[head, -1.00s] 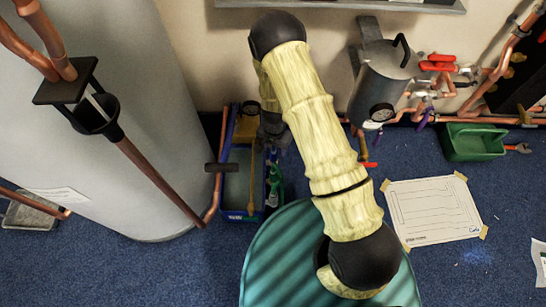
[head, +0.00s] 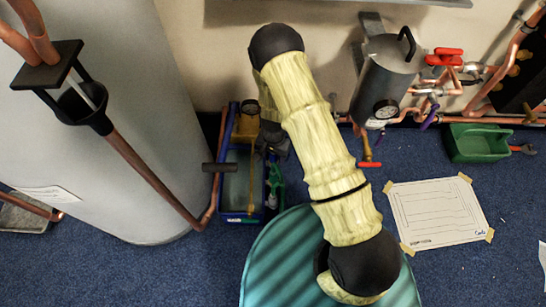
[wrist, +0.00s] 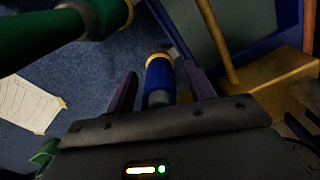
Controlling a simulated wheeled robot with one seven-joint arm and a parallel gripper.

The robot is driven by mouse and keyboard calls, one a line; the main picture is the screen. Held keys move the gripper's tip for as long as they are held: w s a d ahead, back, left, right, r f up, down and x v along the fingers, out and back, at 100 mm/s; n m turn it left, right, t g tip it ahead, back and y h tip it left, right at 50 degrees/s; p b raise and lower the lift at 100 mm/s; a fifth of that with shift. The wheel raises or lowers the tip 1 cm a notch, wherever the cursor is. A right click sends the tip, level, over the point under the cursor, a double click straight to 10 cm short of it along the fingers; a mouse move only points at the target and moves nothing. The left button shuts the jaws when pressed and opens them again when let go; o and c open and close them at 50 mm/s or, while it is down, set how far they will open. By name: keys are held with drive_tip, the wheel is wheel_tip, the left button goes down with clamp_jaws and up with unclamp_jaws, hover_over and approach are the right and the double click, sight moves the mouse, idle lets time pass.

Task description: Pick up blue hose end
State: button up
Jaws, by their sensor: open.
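The blue hose end (wrist: 160,78) is a short blue cylinder with a tan rim and a grey part below it. In the wrist view it lies between the two dark fingers of my gripper (wrist: 163,70). The fingers are open, with a gap on each side of it. Contact with the fingers cannot be made out. In the head view my gripper (head: 274,140) is small and dark, partly behind my arm, just right of the blue crate (head: 228,212). The blue hose end cannot be made out there.
A green hose-like part (wrist: 75,22) is close at the upper left of the wrist view, with a yellow block (wrist: 262,82) at right. A grey cylinder (head: 384,85) with a gauge and copper pipes stand right of my arm. A paper sheet (head: 437,212) lies on blue carpet.

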drive_tip(key=c, duration=1.1)
drive_tip(key=shift+c, duration=0.2)
drive_tip(key=shift+r, duration=0.1)
wheel_tip(320, 180, up, 10)
drive_tip(key=p, duration=0.5)
wheel_tip(320, 180, up, 4)
drive_tip(key=p, duration=0.4)
drive_tip(key=shift+r+p, duration=0.15)
drive_tip(key=shift+p, duration=0.15)
